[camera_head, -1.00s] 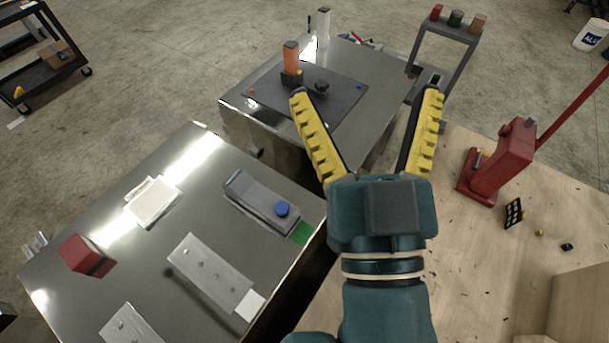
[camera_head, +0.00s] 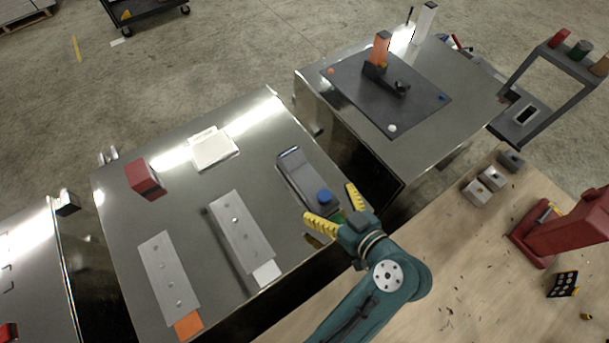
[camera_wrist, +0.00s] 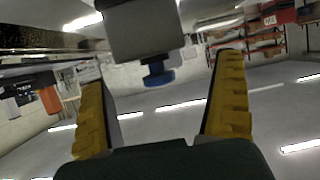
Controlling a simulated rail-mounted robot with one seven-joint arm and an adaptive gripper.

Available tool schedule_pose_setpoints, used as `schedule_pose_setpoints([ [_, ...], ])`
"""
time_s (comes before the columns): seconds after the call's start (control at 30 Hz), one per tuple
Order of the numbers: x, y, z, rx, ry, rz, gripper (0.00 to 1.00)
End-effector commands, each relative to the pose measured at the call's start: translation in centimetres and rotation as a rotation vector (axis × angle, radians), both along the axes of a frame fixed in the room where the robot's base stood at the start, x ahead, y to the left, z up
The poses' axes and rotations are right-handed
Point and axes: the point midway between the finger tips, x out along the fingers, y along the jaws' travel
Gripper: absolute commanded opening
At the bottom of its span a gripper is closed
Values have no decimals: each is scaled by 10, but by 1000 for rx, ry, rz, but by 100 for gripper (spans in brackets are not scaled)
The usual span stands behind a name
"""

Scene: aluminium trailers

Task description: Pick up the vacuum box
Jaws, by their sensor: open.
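A long grey box with a blue knob, which looks like the vacuum box (camera_head: 297,172), lies on the left metal table. A green patch shows beside its near end. My gripper (camera_head: 328,202) is open at that near end, its yellow fingers spread to either side of the blue knob in the head view. In the wrist view, the grey box (camera_wrist: 145,30) fills the top middle, with the blue knob below it, between the lines of the open fingers (camera_wrist: 162,70). No finger visibly touches the box, though the exact gap is hard to tell.
Two drilled plates (camera_head: 240,230) (camera_head: 167,270), a white box (camera_head: 213,150) and a red block (camera_head: 145,178) share the table (camera_head: 120,225). A second metal table (camera_head: 445,140) holds a dark mat with an orange-handled tool. A red press (camera_head: 560,230) stands on the wooden bench at right.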

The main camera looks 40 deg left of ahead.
Motion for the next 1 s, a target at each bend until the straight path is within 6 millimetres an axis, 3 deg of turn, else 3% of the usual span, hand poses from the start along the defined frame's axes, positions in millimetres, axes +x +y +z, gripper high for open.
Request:
schedule_pose_setpoints([
  [0.43,22,56,-24,0,2,1,98],
  [0.73,26,62,-30,-1,-1,-3,98],
  [1.0,25,62,-30,-1,0,-3,46],
])
